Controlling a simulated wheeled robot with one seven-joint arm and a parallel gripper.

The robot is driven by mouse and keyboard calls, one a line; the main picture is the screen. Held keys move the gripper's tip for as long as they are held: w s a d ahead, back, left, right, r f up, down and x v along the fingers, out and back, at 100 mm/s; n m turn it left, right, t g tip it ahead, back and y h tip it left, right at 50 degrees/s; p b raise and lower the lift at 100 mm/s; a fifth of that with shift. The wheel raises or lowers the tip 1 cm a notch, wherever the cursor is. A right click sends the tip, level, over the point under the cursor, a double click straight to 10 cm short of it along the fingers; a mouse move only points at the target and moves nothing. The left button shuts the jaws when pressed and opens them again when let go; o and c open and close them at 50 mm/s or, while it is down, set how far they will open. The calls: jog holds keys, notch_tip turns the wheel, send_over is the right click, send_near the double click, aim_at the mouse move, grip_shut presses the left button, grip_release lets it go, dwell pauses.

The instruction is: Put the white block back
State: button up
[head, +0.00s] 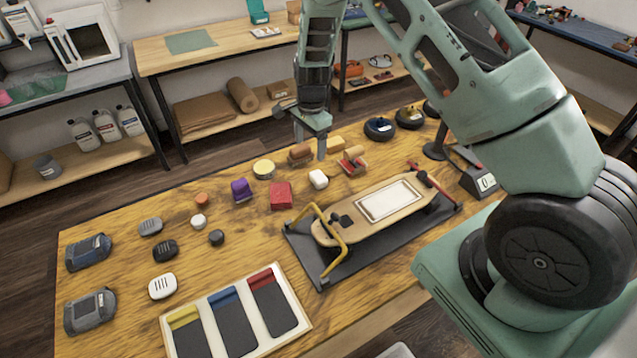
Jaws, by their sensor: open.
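A small white block (318,179) with rounded edges lies on the wooden workbench (120,222), to the right of a red block (281,195). My gripper (310,150) is open and points down, above and behind the white block in the picture. Its fingers appear empty and apart from the block. A brown block (299,154) shows near the fingertips; I cannot tell whether they touch it. A skateboard-like board (345,227) with a pale framed panel sits on a dark mat (313,268) to the front right.
A purple piece (241,190), a yellow round piece (264,169) and a red-and-tan piece (352,162) lie nearby. A yellow bar (340,244) rises over the board's left end. A white tray (307,317) with coloured strips is at the front. Bare wood lies left of the mat.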

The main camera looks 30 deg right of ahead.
jog(key=s+a+r+n+y, duration=0.2)
jog(key=s+a+r+n, duration=0.9)
jog(key=s+a+r, duration=0.5)
jog(key=s+a+r+n+h, duration=0.1)
jog(key=s+r+n, duration=0.1)
jog(key=s+n, duration=0.4)
jog(key=s+a+r+n+h, duration=0.1)
jog(key=s+r+n, duration=0.2)
jog(key=s+n, duration=0.4)
jog(key=s, duration=0.7)
jog(key=shift+a, duration=0.2)
jog(key=shift+s, duration=0.1)
jog(key=shift+f+b, duration=0.5)
jog(key=shift+b, duration=0.1)
